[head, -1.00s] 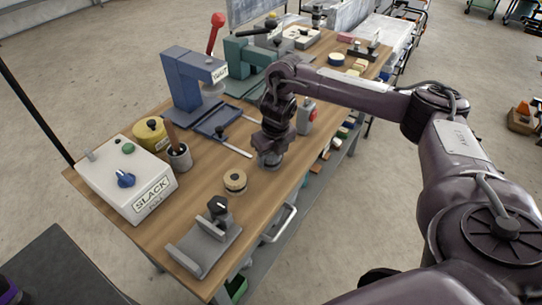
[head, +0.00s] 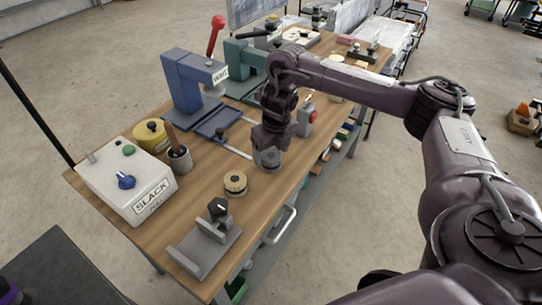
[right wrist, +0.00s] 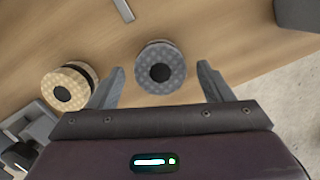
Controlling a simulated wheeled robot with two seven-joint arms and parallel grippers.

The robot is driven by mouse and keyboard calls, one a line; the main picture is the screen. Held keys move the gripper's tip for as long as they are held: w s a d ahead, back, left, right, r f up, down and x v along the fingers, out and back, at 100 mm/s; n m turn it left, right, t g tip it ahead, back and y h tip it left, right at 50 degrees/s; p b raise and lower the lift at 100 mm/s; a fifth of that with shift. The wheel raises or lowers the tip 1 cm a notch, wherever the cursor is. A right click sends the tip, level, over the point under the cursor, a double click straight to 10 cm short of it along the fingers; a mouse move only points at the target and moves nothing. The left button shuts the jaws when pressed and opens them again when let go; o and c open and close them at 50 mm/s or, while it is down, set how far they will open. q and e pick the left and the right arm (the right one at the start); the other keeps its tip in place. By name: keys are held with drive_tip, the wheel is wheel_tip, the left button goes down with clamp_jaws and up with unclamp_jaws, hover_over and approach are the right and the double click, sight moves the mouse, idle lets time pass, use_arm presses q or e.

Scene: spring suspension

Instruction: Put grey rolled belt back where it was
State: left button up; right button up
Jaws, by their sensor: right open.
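The grey rolled belt (head: 267,158) stands on the wooden bench near its front edge, under my right gripper (head: 266,145). In the right wrist view the grey rolled belt (right wrist: 161,68) shows as a round patterned roll with a dark centre. It lies between the two fingers of my right gripper (right wrist: 160,82), with a gap on each side. My right gripper is open.
A tan rolled belt (head: 235,183) with a dark band stands to the left, also in the right wrist view (right wrist: 67,87). A blue press (head: 187,85) stands behind.

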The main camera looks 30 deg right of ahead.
sight(275, 159)
wheel_tip(275, 159, up, 9)
drive_tip(key=s+p, duration=0.1)
drive_tip(key=p, duration=0.2)
drive_tip(key=shift+s+p, duration=0.2)
drive_tip(key=shift+p, duration=0.2)
